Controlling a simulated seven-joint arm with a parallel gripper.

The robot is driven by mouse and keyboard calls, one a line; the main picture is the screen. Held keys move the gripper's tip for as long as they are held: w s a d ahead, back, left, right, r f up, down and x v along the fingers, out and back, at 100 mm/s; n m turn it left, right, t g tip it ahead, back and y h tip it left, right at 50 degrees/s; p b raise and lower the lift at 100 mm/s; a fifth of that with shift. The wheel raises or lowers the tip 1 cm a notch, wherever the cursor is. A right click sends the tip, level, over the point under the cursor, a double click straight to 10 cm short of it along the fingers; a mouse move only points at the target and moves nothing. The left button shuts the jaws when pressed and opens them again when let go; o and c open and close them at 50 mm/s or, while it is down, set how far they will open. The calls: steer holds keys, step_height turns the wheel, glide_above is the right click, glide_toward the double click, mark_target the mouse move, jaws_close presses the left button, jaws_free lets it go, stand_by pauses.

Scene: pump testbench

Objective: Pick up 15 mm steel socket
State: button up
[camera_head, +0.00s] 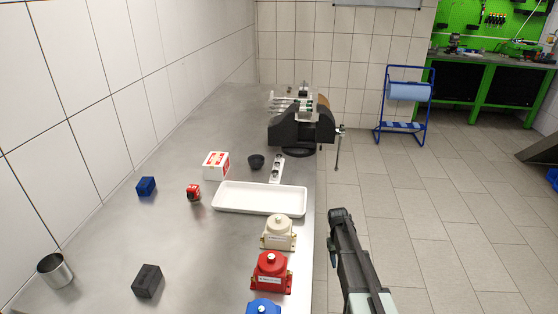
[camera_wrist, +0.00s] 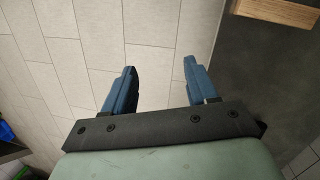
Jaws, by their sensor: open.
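No 15 mm steel socket can be made out for certain. A narrow white strip (camera_head: 277,168) with small dark round pieces lies near the table's right edge in the head view; the pieces are too small to identify. My gripper (camera_wrist: 160,82) is open and empty in the wrist view, its two blue fingers apart above the tiled floor. In the head view my arm (camera_head: 354,262) is off the table's right side, apart from everything on the table.
The steel table (camera_head: 120,235) holds a white tray (camera_head: 260,198), a black bowl (camera_head: 256,161), a red-white box (camera_head: 215,165), and a vise (camera_head: 300,130) at the far end. Cream (camera_head: 278,233), red (camera_head: 271,272) and blue (camera_head: 263,307) housings line the right edge. The left-middle surface is mostly clear.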

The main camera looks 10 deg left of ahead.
steer(key=w+a+r+n+t, duration=0.1)
steer(key=w+a+r, duration=0.1)
steer(key=w+r, duration=0.75)
steer(key=w+a+r+t, duration=0.1)
steer(key=w+a+r, duration=0.3)
steer(key=r, duration=1)
steer(key=w+a+r+n+t, duration=0.1)
steer(key=w+r, duration=0.7)
steer(key=r, duration=0.4)
step_height(320, 180, up, 10)
steer(key=n+g+y, duration=0.2)
steer(key=n, duration=1.1)
glide_above(279, 160)
steer(key=w, duration=0.2)
steer(key=f, duration=0.8)
steer(key=shift+s, duration=0.25)
steer(key=shift+s+a+f, duration=0.1)
steer(key=shift+f, duration=2.65)
steer(key=shift+c, duration=0.3)
jaws_close()
